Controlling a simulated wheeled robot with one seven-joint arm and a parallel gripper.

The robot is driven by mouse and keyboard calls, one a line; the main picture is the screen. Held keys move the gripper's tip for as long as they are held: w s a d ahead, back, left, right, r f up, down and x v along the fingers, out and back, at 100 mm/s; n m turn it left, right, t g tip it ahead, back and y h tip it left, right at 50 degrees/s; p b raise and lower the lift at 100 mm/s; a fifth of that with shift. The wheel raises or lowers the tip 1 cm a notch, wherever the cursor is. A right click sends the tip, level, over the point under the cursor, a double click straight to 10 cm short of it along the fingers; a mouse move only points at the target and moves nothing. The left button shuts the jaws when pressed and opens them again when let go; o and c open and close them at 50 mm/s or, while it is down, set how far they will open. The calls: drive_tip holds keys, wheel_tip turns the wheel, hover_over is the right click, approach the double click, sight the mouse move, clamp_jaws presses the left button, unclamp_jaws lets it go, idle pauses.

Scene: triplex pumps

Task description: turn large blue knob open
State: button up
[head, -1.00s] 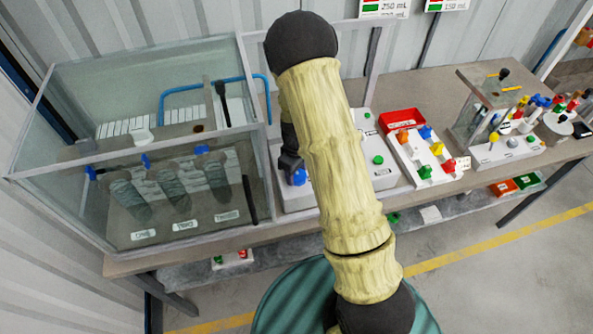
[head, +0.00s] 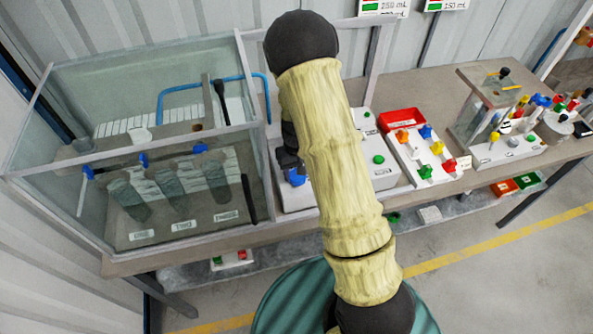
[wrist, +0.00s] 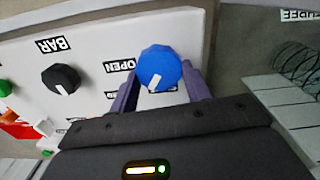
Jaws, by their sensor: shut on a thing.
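The large blue knob (wrist: 158,68) sits on a white panel in the wrist view, with a white pointer mark toward its lower edge. An OPEN label (wrist: 118,66) is to its left, and another label below the knob is partly hidden. My gripper (wrist: 161,73) is shut on the knob, one purple finger on each side of it. In the head view, my gripper (head: 288,160) is at the blue knob (head: 296,178) on the white box, largely hidden behind my arm.
A black knob (wrist: 61,79) with a BAR label stands left of the blue knob. A glass tank (head: 140,140) stands close left of my gripper. A white panel with coloured knobs (head: 425,150) and a red tray (head: 402,119) lie right on the bench.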

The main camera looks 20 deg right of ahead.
drive_tip(key=m, duration=0.5)
drive_tip(key=shift+d+m, duration=0.15)
drive_tip(key=shift+m, duration=0.15)
drive_tip(key=m+p, duration=0.1)
drive_tip(key=m, duration=0.4)
drive_tip(key=shift+d+m, duration=0.1)
drive_tip(key=shift+m, duration=0.3)
drive_tip(key=o, duration=1)
wheel_tip(320, 180, up, 18)
drive_tip(key=shift+f+b, duration=0.25)
drive_tip(key=shift+b, duration=0.8)
drive_tip(key=shift+s, duration=0.1)
